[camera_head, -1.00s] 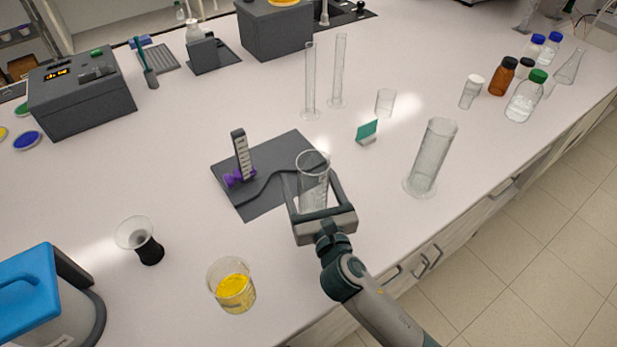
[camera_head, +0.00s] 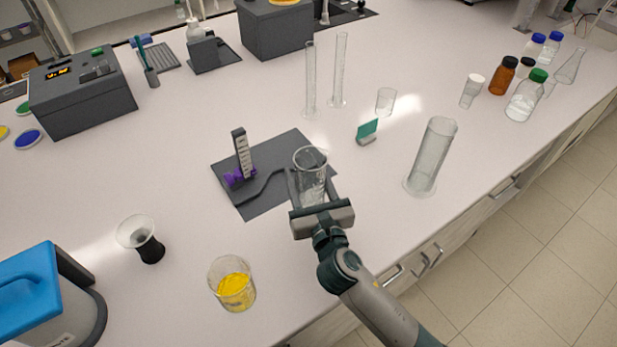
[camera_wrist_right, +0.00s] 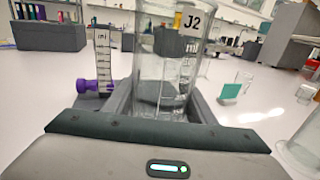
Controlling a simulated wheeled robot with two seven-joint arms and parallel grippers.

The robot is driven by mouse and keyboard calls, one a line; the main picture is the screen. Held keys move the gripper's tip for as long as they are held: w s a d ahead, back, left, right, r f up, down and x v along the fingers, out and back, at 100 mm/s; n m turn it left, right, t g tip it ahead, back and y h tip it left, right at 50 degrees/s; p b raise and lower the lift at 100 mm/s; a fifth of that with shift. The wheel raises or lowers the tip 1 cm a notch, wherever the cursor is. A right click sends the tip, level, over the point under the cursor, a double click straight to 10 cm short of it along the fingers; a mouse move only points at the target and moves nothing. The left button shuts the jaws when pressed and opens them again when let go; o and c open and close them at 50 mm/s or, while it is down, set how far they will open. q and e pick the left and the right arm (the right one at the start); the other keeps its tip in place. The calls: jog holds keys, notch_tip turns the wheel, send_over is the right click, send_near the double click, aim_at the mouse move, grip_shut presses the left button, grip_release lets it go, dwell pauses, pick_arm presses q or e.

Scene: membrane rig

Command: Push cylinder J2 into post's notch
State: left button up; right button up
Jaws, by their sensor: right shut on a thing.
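Cylinder J2 (camera_head: 311,165) is a clear glass measuring cylinder, standing upright at the right edge of the dark mat; its J2 label shows in the right wrist view (camera_wrist_right: 190,50). My right gripper (camera_head: 311,190) is shut on its lower part, with one finger on each side. The post (camera_head: 241,155) is a dark upright with a white scale and a purple knob (camera_head: 238,177) near its foot, left of the cylinder. A dark curved arm (camera_head: 265,186) runs from near the post toward the cylinder. I cannot make out the notch clearly. My left gripper is not in view.
The dark mat (camera_head: 250,207) lies under the post. A tall empty cylinder (camera_head: 431,157) stands to the right, and a small teal card (camera_head: 367,131) behind right.

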jog(key=shift+w+a+p, duration=0.15)
jog(key=shift+w+a, duration=0.55)
jog(key=shift+w, duration=0.35)
jog(key=shift+w+a+p, duration=0.15)
jog(key=shift+w+a, duration=0.55)
jog(key=shift+w, duration=0.3)
jog(key=shift+w+a, duration=0.1)
jog(key=shift+w, duration=0.05)
jog(key=shift+w+a, duration=0.55)
jog(key=shift+w, duration=0.25)
jog(key=shift+w+a, duration=0.5)
jog(key=shift+w, duration=0.25)
jog(key=shift+w+a, duration=0.55)
jog(key=shift+w, duration=0.25)
jog(key=shift+w+a, duration=0.3)
jog(key=shift+w, duration=0.2)
jog(key=o, duration=1.4)
jog(key=shift+c, duration=0.2)
